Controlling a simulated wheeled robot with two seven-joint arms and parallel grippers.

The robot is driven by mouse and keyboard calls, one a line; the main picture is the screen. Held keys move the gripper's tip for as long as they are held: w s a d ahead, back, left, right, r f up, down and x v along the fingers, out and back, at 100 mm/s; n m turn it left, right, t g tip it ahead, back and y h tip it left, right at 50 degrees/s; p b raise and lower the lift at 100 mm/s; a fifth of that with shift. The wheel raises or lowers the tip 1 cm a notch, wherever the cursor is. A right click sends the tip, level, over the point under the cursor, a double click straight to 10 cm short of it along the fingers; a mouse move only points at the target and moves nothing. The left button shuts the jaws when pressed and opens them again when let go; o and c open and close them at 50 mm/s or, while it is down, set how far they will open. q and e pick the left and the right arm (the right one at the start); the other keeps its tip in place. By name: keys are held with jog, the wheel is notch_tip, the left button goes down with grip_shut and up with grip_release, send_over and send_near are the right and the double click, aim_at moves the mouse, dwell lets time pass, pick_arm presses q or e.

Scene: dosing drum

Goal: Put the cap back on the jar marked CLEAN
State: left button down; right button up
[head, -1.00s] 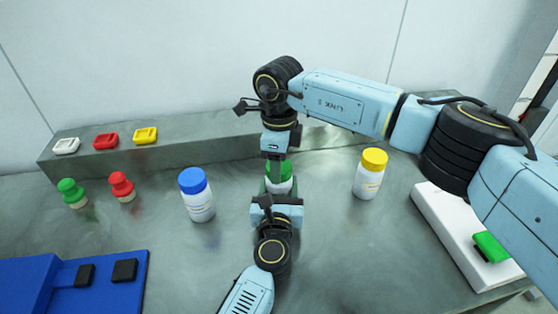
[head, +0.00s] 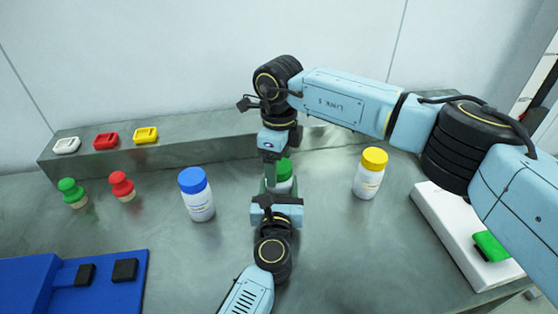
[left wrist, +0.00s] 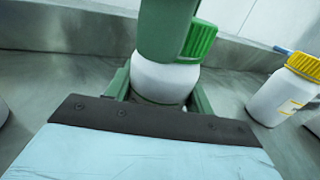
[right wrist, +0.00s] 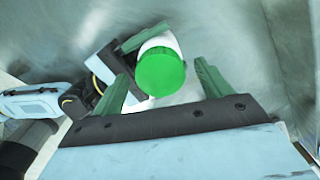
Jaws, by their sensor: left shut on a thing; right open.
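A white jar with a green cap (head: 284,171) stands upright in the middle of the table; its label is hidden, so I cannot read a marking. In the left wrist view the white jar body (left wrist: 160,82) is between the fingers of my left gripper (left wrist: 158,92), which is shut on it. The green cap (right wrist: 160,72) sits on top of the jar; I cannot tell how firmly. My right gripper (right wrist: 163,78) is open above the jar, with its fingers on either side of the cap. One right finger hides part of the cap in the left wrist view.
A blue-capped jar (head: 197,196) stands to the left and a yellow-capped jar (head: 370,174) to the right. Green (head: 72,192) and red (head: 122,186) stamp-like pieces stand at the left. A white block with a green button (head: 490,246) lies right, a blue fixture (head: 110,295) front left.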

notch_tip(320, 180, up, 12)
dwell(0.4)
pick_arm(q)
jog(key=shift+c, duration=2.4)
grip_release()
jog(key=shift+s, duration=0.1)
jog(key=s, duration=1.3)
jog(key=shift+s+a, duration=0.1)
jog(key=shift+a, duration=0.25)
pick_arm(e)
jog(key=shift+f, duration=0.1)
